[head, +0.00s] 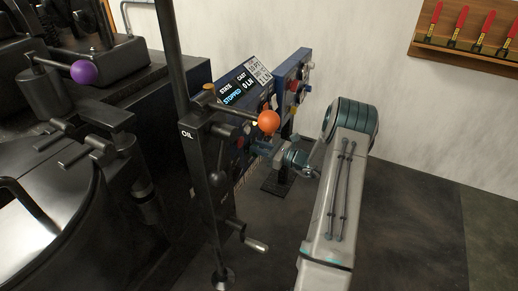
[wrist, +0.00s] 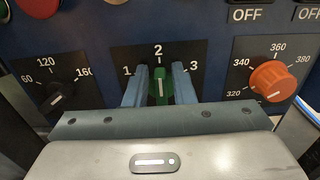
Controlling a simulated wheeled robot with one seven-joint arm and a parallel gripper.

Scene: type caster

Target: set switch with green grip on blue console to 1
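The switch with the green grip (wrist: 160,86) is in the middle of the wrist view, on a black plate marked 1, 2 and 3. Its white line points up to 2. My gripper (wrist: 160,88) has one blue finger on each side of the grip, apart and close to it. I cannot tell whether either finger touches it. The green grip cannot be made out there.
On the console, a black knob (wrist: 58,97) is left of the switch and an orange knob (wrist: 272,82) is right of it. In the head view, a black post (head: 172,60) and a lever with the orange ball (head: 269,121) stand before the console. Open floor lies to the right.

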